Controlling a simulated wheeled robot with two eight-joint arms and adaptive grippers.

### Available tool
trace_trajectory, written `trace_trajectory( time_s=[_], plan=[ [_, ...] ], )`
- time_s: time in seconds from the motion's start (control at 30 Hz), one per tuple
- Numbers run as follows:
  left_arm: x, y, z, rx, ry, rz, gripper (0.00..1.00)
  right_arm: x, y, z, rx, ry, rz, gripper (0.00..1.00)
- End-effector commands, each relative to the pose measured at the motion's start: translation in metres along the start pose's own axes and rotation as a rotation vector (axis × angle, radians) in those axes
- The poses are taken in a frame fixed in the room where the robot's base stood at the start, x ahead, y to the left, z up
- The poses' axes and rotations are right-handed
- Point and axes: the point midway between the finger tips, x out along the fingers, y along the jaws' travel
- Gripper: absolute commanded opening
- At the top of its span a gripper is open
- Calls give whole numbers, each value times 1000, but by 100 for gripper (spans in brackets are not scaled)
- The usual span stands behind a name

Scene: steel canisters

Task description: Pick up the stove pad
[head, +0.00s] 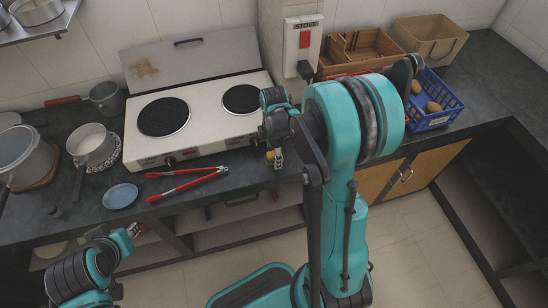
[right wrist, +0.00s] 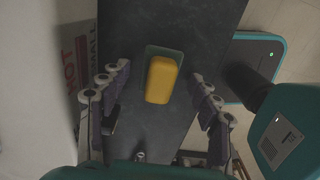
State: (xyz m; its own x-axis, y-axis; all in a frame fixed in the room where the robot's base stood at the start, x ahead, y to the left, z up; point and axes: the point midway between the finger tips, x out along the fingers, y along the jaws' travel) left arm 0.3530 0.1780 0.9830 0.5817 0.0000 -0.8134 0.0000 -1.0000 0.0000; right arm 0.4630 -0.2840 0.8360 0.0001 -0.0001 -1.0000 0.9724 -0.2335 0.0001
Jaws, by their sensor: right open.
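A yellow block-shaped pad (right wrist: 161,80) with a green layer under it lies on the dark counter in the right wrist view. In the head view only a small yellow patch (head: 270,155) shows beside my right gripper; the arm hides the rest. My right gripper (right wrist: 160,75) is open, with one finger on each side of the pad and gaps between. In the head view my right gripper (head: 276,158) is above the counter's front part, by the stove's right front corner. My left gripper (head: 133,230) is at the lower left, in front of the counter; its fingers are too small to read.
The white two-plate stove (head: 200,118) stands just left of my right gripper. Red-handled tongs (head: 188,184) and a blue dish (head: 120,196) lie in front. Pots (head: 92,145) stand left. A blue crate (head: 436,105) and a wooden tray (head: 358,50) stand right.

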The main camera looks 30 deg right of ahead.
Motion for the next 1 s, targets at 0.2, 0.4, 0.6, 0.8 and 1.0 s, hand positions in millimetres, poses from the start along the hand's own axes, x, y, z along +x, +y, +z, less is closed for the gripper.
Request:
trace_trajectory(
  time_s=[0.2, 0.4, 0.6, 0.8, 1.0],
  plan=[
    [0, 0, 0, 0, 0, 0, 29, 0, 0, 0, 0, 0, 0, 10],
    [0, 0, 0, 0, 0, 0, 29, 0, 0, 0, 0, 0, 0, 10],
    [-2, 0, -1, 0, 0, 0, 29, -4, 0, 0, 0, 0, 0, 10],
    [-12, 0, -9, 0, 0, 0, 29, -27, 0, 0, 0, 0, 0, 10],
    [-27, 0, -19, 0, 0, 0, 29, -59, -16, 19, 6, 0, 0, 10]
  ],
)
